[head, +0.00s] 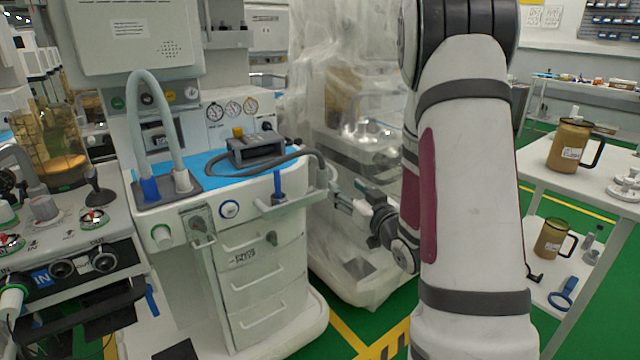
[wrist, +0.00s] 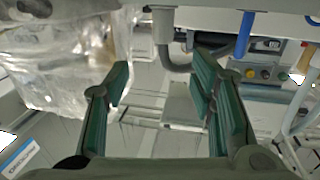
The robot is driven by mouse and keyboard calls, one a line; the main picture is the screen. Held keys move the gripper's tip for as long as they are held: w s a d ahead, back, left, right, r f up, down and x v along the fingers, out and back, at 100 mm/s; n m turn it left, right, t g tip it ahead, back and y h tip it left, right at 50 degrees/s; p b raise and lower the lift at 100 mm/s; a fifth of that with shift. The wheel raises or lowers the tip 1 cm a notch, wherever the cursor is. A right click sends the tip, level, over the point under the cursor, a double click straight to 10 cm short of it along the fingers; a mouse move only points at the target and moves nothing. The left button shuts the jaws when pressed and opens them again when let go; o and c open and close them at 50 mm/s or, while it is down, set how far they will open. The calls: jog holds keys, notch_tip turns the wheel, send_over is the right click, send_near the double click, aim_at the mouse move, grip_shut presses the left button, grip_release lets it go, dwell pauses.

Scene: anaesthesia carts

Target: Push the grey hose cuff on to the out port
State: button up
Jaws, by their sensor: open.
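A ribbed grey hose (head: 148,82) arches over the middle cart. Its grey cuff (head: 183,180) and blue cuff (head: 151,188) stand on a dark plate on the blue top. The OUT port (head: 104,262) is a dark round socket on the left cart's front panel, beside the IN port (head: 62,268). My gripper (head: 345,196) is right of the middle cart, well apart from the cuff and port. In the wrist view, my gripper (wrist: 165,95) is open, with nothing between its green-padded fingers. I cannot identify the grey cuff in that view.
A dark hose (head: 300,155) runs from a grey device on the middle cart to its right edge, close to my gripper. A small tray with a blue item (head: 278,185) juts from the front. A plastic-draped machine (head: 350,130) stands behind; a white table (head: 600,170) is right.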

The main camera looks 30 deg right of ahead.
aim_at(325, 174)
jog(key=w, duration=0.5)
jog(key=w+d, duration=0.1)
jog(key=w, duration=0.1)
jog(key=shift+w+d+b, duration=0.1)
jog(key=shift+w+b, duration=0.25)
jog(key=w, duration=0.3)
jog(key=w+b, duration=0.1)
jog(key=shift+w+d+f, duration=0.15)
jog(key=shift+w+f, duration=0.1)
jog(key=shift+w+d+r, duration=0.1)
jog(key=shift+w, duration=0.35)
jog(key=c, duration=1.2)
